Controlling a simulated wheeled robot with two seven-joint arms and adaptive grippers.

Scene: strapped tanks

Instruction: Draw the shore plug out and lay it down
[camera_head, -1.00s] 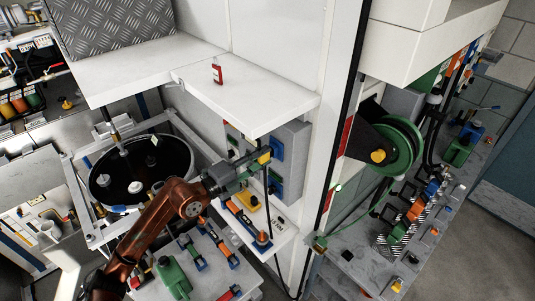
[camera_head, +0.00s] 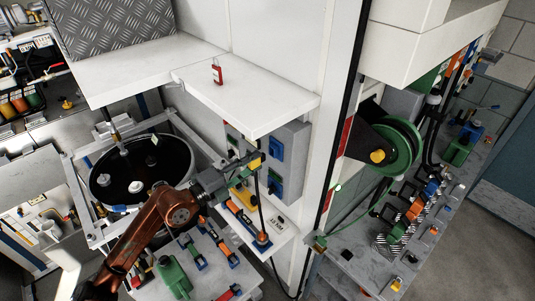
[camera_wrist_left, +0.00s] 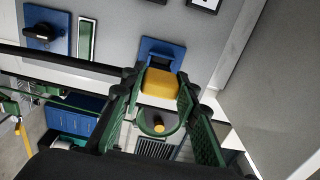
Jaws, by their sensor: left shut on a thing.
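My left gripper (camera_head: 250,164) is in front of the grey socket panel (camera_head: 295,148) on the white wall. It is shut on the yellow shore plug (camera_wrist_left: 160,84), which sits between the green fingers in the left wrist view. A dark cable (camera_head: 261,208) hangs below the gripper. A blue socket (camera_head: 276,148) is on the panel just right of the gripper. In the wrist view a blue socket (camera_wrist_left: 163,48) shows behind the plug, with a dark opening; the plug looks drawn clear of it, though the exact gap is hard to tell. My right gripper is not in view.
A second blue socket (camera_head: 275,183) is lower on the panel. A white shelf (camera_head: 281,232) below carries an orange and blue tool and a yellow item. A white ledge (camera_head: 250,98) overhangs above. A round black tank (camera_head: 112,190) stands left, a green hose reel (camera_head: 402,147) right.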

